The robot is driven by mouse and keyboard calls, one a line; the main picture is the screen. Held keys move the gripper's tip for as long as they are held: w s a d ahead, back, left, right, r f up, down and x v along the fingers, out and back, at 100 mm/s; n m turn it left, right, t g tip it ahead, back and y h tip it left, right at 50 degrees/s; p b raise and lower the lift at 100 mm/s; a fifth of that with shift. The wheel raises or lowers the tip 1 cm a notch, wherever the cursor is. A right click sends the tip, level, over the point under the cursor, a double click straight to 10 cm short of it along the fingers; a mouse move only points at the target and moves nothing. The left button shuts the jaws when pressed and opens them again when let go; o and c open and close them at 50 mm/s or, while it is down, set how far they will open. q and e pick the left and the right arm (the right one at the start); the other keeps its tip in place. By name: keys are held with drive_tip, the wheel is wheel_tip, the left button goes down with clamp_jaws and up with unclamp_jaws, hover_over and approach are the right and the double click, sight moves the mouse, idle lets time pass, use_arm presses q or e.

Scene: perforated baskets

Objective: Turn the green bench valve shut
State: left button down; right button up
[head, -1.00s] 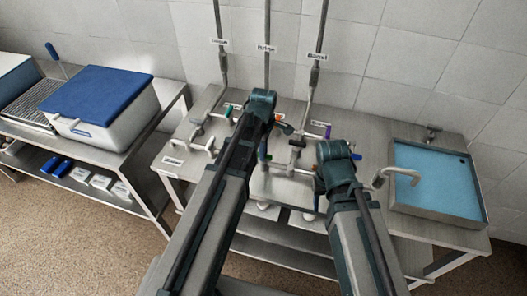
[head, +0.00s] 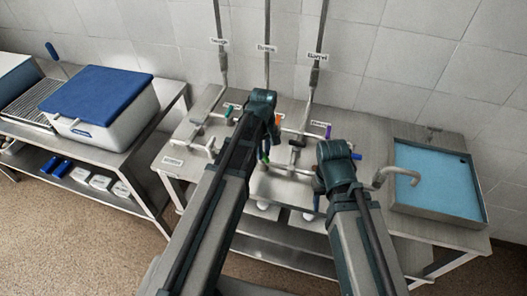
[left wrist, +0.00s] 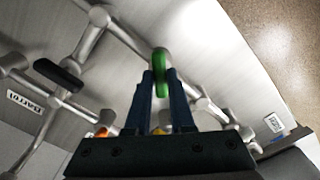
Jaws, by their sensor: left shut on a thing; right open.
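A green valve handle (left wrist: 160,72) stands between my left gripper's fingertips in the left wrist view, on grey pipework over the bench. My left gripper (left wrist: 160,85) is shut on it. In the head view a bit of green (head: 265,158) shows at the end of my left gripper (head: 264,151), mostly hidden by my arm. Another green handle (head: 228,111) sits farther back on the left pipe. My right gripper (head: 318,188) is open over the front right of the bench, its fingers mostly hidden.
The steel bench (head: 440,232) carries grey pipes, an orange handle (head: 279,119), a purple handle (head: 328,131) and a dark block (head: 297,142). A blue basin (head: 440,180) with a curved tap (head: 400,172) is at the right. A blue-lidded box (head: 105,110) stands on the left table.

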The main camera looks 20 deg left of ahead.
use_arm(q)
drive_tip(key=m, duration=0.4)
drive_tip(key=shift+m, duration=0.3)
drive_tip(key=m, duration=0.4)
drive_tip(key=shift+m, duration=0.3)
drive_tip(key=c, duration=0.8)
unclamp_jaws()
drive_tip(key=shift+r, duration=0.1)
wheel_tip(320, 180, up, 14)
drive_tip(key=p, duration=1.4)
